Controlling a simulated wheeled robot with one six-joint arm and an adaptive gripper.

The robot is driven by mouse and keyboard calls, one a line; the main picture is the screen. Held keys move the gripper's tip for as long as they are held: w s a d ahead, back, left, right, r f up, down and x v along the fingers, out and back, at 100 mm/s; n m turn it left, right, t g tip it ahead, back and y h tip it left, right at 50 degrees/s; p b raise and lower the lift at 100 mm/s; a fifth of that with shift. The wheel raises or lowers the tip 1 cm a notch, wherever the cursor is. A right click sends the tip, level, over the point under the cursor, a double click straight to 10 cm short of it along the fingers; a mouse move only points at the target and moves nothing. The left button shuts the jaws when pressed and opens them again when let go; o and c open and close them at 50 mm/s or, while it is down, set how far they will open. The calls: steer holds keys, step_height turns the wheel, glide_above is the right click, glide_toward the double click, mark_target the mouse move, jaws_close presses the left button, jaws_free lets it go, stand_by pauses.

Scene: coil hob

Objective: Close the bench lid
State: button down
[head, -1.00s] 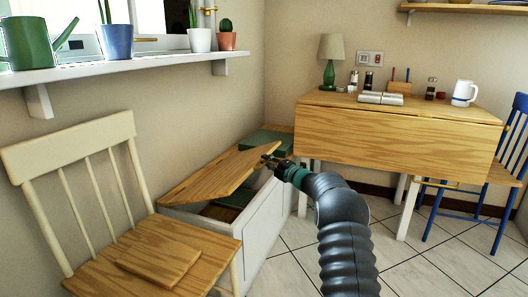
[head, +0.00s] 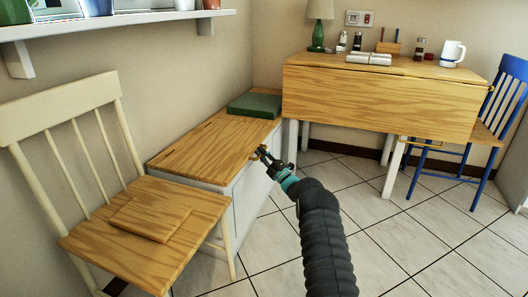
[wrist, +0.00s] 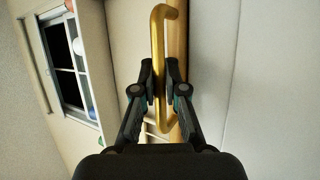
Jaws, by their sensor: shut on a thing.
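The bench lid (head: 205,146) is a wooden panel lying flat on top of the white bench (head: 248,183) in the head view, with no visible gap at its front edge. My gripper (head: 259,154) is at the lid's front edge. In the wrist view a brass bar handle (wrist: 158,60) runs between the fingers of my gripper (wrist: 161,88), which are shut on it. The wooden lid edge (wrist: 178,50) shows just behind the handle.
A cream chair (head: 150,235) with a wooden board stands close in front of the bench at left. A drop-leaf table (head: 380,98) stands at right. The tiled floor right of the bench is clear.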

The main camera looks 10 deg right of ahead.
steer(key=shift+a+f, duration=0.2)
steer(key=shift+f, duration=0.3)
steer(key=c, duration=1.5)
jaws_free()
steer(key=shift+f, duration=0.1)
steer(key=shift+d, duration=0.2)
steer(key=shift+s, duration=0.1)
steer(key=v, duration=1.1)
steer(key=shift+s+d, duration=0.2)
steer(key=shift+s, duration=0.15)
